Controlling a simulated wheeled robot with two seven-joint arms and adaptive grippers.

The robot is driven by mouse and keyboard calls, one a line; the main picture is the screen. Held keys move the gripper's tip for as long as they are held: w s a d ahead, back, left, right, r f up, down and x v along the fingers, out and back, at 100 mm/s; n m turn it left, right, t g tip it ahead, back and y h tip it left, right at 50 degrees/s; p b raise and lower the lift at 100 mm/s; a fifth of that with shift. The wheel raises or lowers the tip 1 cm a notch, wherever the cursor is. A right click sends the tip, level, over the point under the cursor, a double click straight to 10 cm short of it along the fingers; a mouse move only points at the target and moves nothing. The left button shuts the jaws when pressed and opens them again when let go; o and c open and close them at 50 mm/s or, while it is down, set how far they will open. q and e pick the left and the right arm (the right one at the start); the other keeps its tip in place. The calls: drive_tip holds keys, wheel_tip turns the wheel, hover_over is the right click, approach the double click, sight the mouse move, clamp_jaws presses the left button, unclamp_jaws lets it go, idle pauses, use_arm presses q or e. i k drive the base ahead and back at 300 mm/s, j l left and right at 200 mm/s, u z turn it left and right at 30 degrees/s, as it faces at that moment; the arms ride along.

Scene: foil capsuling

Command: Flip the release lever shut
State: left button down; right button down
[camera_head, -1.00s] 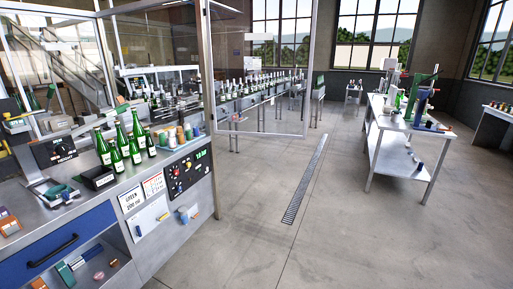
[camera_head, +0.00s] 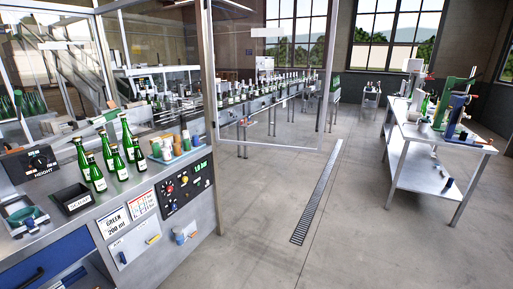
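I cannot make out a release lever for certain in this view. A capsuling machine with a glass-panelled frame stands on the left, with a steel counter front (camera_head: 125,215). Its control panel (camera_head: 186,188) has coloured buttons and a lit green display. A black height dial box (camera_head: 30,163) sits at the counter's left. A green and grey device (camera_head: 23,214) lies on the counter below it. A steel bench (camera_head: 440,137) on the right carries upright green and blue devices (camera_head: 458,105), too small to read in detail. Neither of my grippers is in view.
Several green bottles (camera_head: 107,165) stand on the counter behind a black scrap bin (camera_head: 74,199). A glass door (camera_head: 262,75) stands open from the post (camera_head: 208,80). Open floor with a drain grate (camera_head: 318,190) lies between machine and bench.

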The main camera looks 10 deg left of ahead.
sight(111, 104)
drive_tip(key=i+u, duration=0.1)
drive_tip(key=i, duration=1.4)
drive_tip(key=u, duration=0.7)
